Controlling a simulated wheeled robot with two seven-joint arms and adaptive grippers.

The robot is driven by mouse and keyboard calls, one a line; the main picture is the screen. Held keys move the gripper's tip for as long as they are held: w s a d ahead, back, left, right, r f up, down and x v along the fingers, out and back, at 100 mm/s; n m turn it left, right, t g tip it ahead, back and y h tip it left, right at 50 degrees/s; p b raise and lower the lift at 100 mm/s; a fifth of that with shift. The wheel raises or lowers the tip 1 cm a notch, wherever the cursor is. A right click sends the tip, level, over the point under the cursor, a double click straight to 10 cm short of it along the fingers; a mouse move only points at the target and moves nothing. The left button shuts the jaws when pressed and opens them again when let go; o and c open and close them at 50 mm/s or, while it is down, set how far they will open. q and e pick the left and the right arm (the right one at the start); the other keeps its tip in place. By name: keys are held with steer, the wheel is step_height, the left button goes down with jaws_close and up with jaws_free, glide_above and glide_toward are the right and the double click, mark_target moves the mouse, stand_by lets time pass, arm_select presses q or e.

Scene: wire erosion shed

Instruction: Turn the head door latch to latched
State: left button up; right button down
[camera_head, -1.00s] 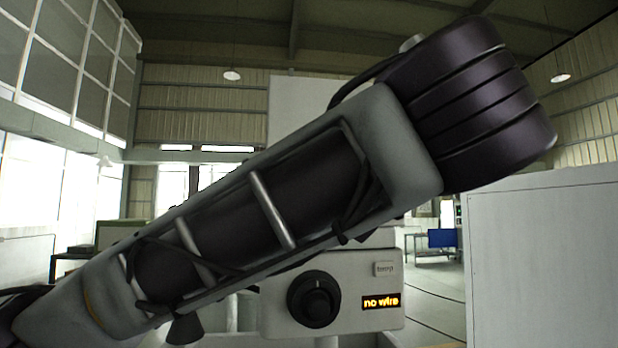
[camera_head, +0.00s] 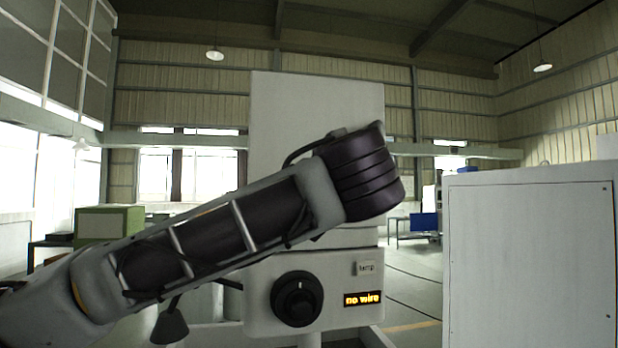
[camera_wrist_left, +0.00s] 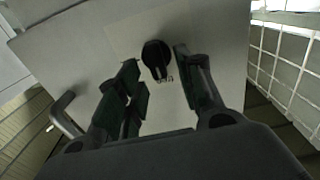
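In the left wrist view a black round knob (camera_wrist_left: 156,54) sits on a pale grey panel (camera_wrist_left: 105,40), with small unreadable lettering just under it. It looks like the door latch. My left gripper (camera_wrist_left: 157,72) is open, with its dark fingers spread to either side of the knob in the picture; I see no clear contact. In the head view my left arm crosses in front of a tall grey machine (camera_head: 315,100) and hides part of its front. The left gripper itself does not show clearly there. My right gripper is in no view.
Below my arm, the machine's lower box carries a black dial (camera_head: 297,298), a "temp" label (camera_head: 367,268) and a lit "no wire" display (camera_head: 362,299). A large grey cabinet (camera_head: 530,260) stands at right. A bent grey handle (camera_wrist_left: 66,116) is left of the fingers.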

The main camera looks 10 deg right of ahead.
arm_select(q)
steer(key=shift+w, duration=0.6)
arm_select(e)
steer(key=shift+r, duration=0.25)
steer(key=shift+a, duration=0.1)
arm_select(q)
jaws_close()
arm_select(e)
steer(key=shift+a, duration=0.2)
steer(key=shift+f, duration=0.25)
